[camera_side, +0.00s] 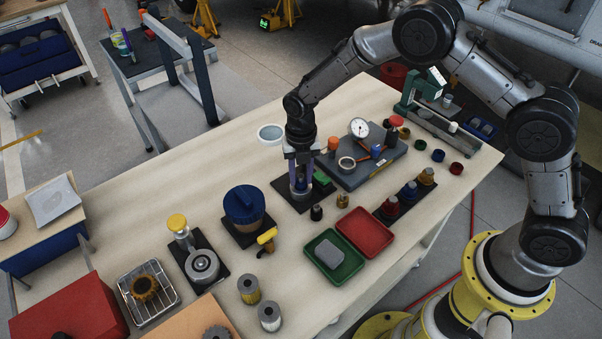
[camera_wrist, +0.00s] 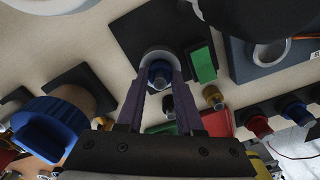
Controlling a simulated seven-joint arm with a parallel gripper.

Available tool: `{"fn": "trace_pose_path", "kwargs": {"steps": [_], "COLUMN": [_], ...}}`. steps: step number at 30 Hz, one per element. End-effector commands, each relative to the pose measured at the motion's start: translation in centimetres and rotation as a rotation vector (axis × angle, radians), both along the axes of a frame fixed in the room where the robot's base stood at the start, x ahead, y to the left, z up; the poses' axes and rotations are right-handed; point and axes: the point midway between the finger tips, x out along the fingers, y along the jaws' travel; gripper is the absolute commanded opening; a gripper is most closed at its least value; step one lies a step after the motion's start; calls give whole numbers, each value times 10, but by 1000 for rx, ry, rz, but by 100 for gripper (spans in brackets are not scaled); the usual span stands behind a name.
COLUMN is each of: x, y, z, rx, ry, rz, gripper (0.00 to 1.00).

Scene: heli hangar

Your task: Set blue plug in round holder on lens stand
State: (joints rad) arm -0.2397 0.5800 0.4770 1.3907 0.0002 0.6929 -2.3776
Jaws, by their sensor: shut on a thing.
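My gripper (camera_side: 300,185) points down over a dark base plate (camera_side: 282,186) near the middle of the table, its purple fingers shut on the blue plug. In the wrist view the blue plug (camera_wrist: 160,75) sits between the fingertips, inside the outline of the pale round holder (camera_wrist: 158,53). The holder is the ring on the lens stand, and a green block (camera_wrist: 203,63) stands beside it on the plate. The fingers hide part of the plug and holder. I cannot tell whether the plug is fully seated or just above the holder's bottom.
A grey instrument board with a dial gauge (camera_side: 359,128) stands close to the right. Green tray (camera_side: 347,275), red tray (camera_side: 379,245) and a rack of coloured plugs (camera_side: 391,211) lie in front. A blue-lidded jar (camera_side: 244,204) stands left. A white bowl (camera_side: 270,134) is behind.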

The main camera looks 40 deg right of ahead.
Motion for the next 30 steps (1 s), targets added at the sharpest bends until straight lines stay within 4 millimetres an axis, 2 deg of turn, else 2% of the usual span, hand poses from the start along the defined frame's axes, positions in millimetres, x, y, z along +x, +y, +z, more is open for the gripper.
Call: {"fn": "trace_pose_path", "kwargs": {"steps": [7,8,12,14,23,30], "x": [0,0,0,0,0,0], "y": [0,0,0,0,0,0], "z": [-4,-4,-4,-4,-3,10], "rx": [0,0,0,0,0,0], "ry": [0,0,0,0,0,0], "rz": [0,0,0,0,0,0], "gripper": [0,37,63,71,71,71]}}
